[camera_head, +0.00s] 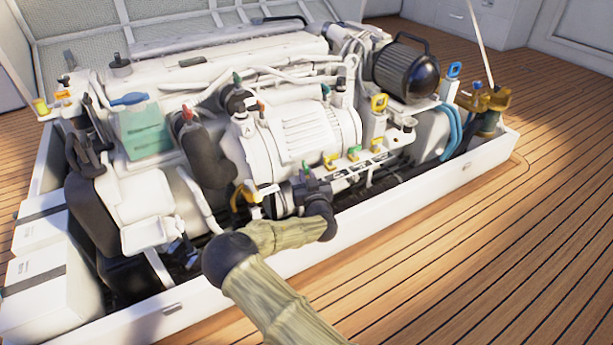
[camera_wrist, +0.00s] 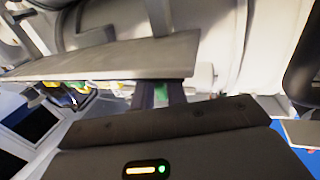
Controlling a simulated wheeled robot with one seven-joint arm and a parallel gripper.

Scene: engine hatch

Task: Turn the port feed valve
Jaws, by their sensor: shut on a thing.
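A row of small valve handles sits on a pale labelled manifold (camera_head: 345,170) at the engine's front side. A yellow handle (camera_head: 330,160), a green handle (camera_head: 354,152) and another yellow handle (camera_head: 376,146) show there. My gripper (camera_head: 307,178) is at the left end of this row, reaching over the hatch rim. In the wrist view my gripper (camera_wrist: 161,94) is shut on a small green handle (camera_wrist: 161,92), mostly hidden between the dark fingers. I cannot read any label to tell which valve is the port feed.
The white hatch rim (camera_head: 420,190) runs below my forearm. A yellow handle (camera_head: 243,193) stands just left of my gripper. Dark hoses (camera_head: 205,150) and a black canister (camera_head: 405,70) crowd the engine. The wooden deck (camera_head: 500,250) at right is clear.

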